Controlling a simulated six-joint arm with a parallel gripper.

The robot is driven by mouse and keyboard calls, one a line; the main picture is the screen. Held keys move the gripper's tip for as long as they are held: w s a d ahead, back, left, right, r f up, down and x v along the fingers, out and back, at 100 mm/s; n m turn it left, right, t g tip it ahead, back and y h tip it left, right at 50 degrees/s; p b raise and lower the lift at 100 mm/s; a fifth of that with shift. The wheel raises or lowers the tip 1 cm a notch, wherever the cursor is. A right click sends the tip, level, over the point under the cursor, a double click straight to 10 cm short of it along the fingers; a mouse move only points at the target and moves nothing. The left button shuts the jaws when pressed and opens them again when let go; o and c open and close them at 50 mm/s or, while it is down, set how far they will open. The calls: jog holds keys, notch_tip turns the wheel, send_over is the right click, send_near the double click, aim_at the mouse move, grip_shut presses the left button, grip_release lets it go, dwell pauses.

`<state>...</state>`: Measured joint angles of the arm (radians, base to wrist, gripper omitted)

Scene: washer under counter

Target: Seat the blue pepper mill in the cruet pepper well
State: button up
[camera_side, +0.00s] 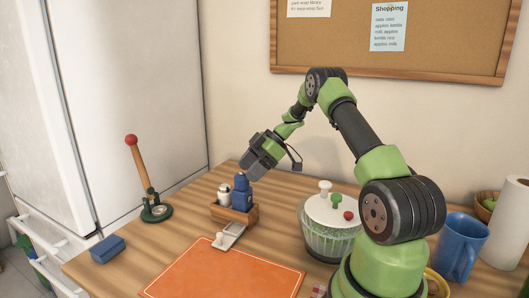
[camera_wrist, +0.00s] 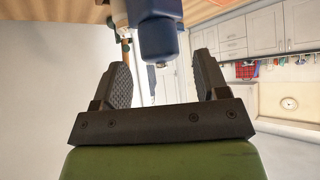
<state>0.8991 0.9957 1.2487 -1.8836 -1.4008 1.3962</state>
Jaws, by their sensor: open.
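The blue pepper mill (camera_side: 242,194) stands upright in the right part of the wooden cruet (camera_side: 235,216), beside a pale, silver-topped shaker (camera_side: 224,195). Its base is hidden by the cruet wall, so I cannot tell how fully it is seated. My gripper (camera_side: 248,172) is just above and slightly right of the mill's top, tilted down to the left. In the wrist view the mill's blue top (camera_wrist: 157,38) shows beyond the spread fingers (camera_wrist: 161,68), in line with the gap. The gripper is open and holds nothing.
A lever with a red knob (camera_side: 131,140) stands at the left. A blue block (camera_side: 107,249) lies near the left edge. A small tray with a white knob (camera_side: 229,235) and an orange mat (camera_side: 222,277) are in front. A salad spinner (camera_side: 330,230) stands right of the cruet.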

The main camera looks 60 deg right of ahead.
jog(key=v, duration=0.9)
jog(key=w+a+r+m+t+h, duration=0.1)
jog(key=w+a+r+t, duration=0.2)
jog(key=w+r, duration=0.25)
jog(key=w+a+r+t+h, duration=0.1)
jog(key=w+a+r+t, duration=0.25)
jog(key=r, duration=0.35)
jog(key=a+r+m+t+h, duration=0.2)
jog(key=a+r+m+h, duration=0.15)
jog(key=r, duration=0.25)
jog(key=a+r+m+t+h, duration=0.2)
jog(key=r+m+h, duration=0.15)
jog(key=r, duration=0.25)
jog(key=s+a+f+m+g+y, duration=0.2)
jog(key=s+a+f+g, duration=0.3)
jog(key=s+a+f, duration=0.2)
jog(key=s+a+f+m+g+y, duration=0.2)
jog(key=s+a+f, duration=0.5)
jog(key=s+a, duration=0.4)
jog(key=s+m+g, duration=0.1)
jog(key=s+g, duration=0.1)
jog(key=s, duration=0.3)
jog(key=shift+s+a+g+y, duration=0.25)
jog(key=shift+s+g+y, duration=0.05)
jog(key=shift+s+g, duration=0.05)
jog(key=shift+f, duration=0.1)
jog(key=shift+c, duration=0.2)
